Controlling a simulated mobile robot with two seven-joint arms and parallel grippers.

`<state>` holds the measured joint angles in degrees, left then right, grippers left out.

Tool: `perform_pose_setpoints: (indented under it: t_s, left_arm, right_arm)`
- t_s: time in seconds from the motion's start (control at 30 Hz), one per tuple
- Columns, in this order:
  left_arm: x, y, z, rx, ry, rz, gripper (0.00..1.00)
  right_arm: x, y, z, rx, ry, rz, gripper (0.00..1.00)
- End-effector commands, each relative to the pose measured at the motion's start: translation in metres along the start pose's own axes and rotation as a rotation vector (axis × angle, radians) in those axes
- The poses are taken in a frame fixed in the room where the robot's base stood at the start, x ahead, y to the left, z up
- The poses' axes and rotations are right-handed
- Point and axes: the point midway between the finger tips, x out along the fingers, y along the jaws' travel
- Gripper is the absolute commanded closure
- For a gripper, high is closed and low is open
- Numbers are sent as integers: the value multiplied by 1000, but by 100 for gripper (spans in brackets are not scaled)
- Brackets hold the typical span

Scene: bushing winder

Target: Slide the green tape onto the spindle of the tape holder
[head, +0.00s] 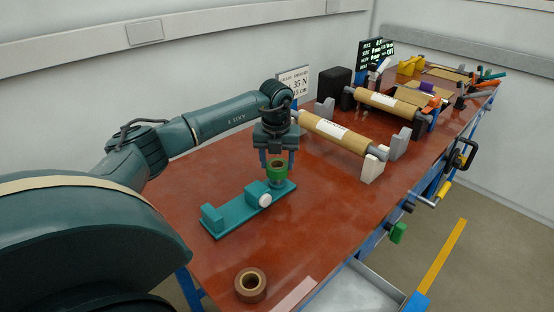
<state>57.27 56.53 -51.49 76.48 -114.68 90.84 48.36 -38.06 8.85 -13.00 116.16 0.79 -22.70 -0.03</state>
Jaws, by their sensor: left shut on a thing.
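My left gripper (277,165) points down and is shut on the green tape (277,177), a small roll with a tan core. The teal tape holder (229,220) lies on the red-brown bench, with an upright block at its near end and a white knob (265,200) on its side. The tape is at the far end of the holder. I cannot make out the spindle, so I cannot tell whether the tape is above it or around it. My right gripper is not in view.
A brown tape roll (242,287) lies near the bench's front edge. The bench (195,262) around the holder is clear. A crank handle (443,191) sticks out at the right edge.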

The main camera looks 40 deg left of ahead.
Motion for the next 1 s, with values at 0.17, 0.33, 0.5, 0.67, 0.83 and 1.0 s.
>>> perform_pose_setpoints:
  t_s: [0.17, 0.33, 0.5, 0.67, 0.83, 1.0]
  left_arm:
    - [0, 0, 0, 0, 0, 0, 68]
    - [1, 0, 0, 0, 0, 0, 68]
    - [6, 0, -1, 0, 0, 0, 68]
    - [10, 0, -1, 0, 0, 0, 68]
    - [16, 0, -2, 0, 0, 0, 68]
    - [21, 0, -2, 0, 0, 0, 68]
  right_arm:
    - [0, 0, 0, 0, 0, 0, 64]
    - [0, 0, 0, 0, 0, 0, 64]
    - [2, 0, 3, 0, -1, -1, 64]
    - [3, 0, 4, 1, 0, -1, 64]
    - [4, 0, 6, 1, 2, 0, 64]
    - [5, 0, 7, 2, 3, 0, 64]
